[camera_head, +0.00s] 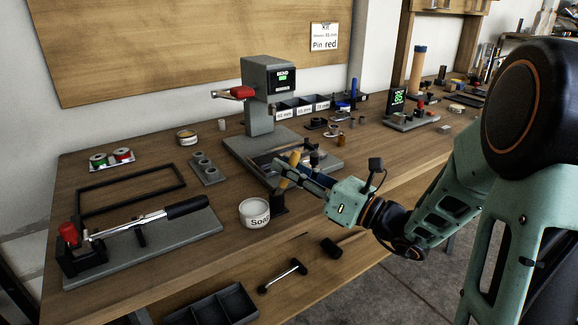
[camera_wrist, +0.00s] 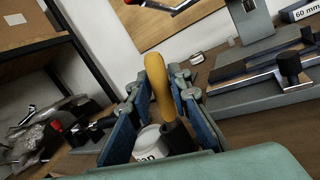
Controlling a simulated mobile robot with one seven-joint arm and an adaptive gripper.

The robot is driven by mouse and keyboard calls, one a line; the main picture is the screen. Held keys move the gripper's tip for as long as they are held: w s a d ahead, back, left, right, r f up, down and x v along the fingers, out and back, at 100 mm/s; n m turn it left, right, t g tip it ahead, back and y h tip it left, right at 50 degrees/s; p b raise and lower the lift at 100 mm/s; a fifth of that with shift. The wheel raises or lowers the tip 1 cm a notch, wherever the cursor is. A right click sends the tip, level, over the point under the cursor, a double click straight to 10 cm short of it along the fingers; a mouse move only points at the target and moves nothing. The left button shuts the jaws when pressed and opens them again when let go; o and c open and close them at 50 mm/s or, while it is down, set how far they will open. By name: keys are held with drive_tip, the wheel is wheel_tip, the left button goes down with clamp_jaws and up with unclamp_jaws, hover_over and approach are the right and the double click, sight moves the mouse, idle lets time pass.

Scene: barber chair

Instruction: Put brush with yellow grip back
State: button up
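The brush's yellow grip (camera_head: 294,158) shows above and below the fingers of my gripper (camera_head: 289,173), close to the near edge of the workbench. In the wrist view the yellow grip (camera_wrist: 161,88) stands tilted between the two blue-padded fingers of my gripper (camera_wrist: 168,72), which look shut on it. A dark cylindrical part (camera_wrist: 178,138) is at the grip's lower end. In the head view a black block-like piece (camera_head: 278,203) is just below the grip. I cannot tell whether it is a holder or part of the brush. Bristles are not visible.
A white soap tin (camera_head: 254,213) stands just left of the black piece. A grey bending press (camera_head: 262,95) is behind the gripper. A lever tool on a grey plate (camera_head: 150,240) and a black frame (camera_head: 130,188) are at left. A lower shelf holds a dark tray (camera_head: 225,305).

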drive_tip(key=shift+o, duration=0.8)
drive_tip(key=shift+r, duration=0.1)
drive_tip(key=shift+r, duration=0.2)
drive_tip(key=shift+r+p, duration=0.4)
drive_tip(key=shift+r, duration=0.2)
drive_tip(key=p+v, duration=0.1)
drive_tip(key=v, duration=1.1)
drive_tip(key=shift+f+p, duration=0.3)
drive_tip(key=shift+p, duration=0.05)
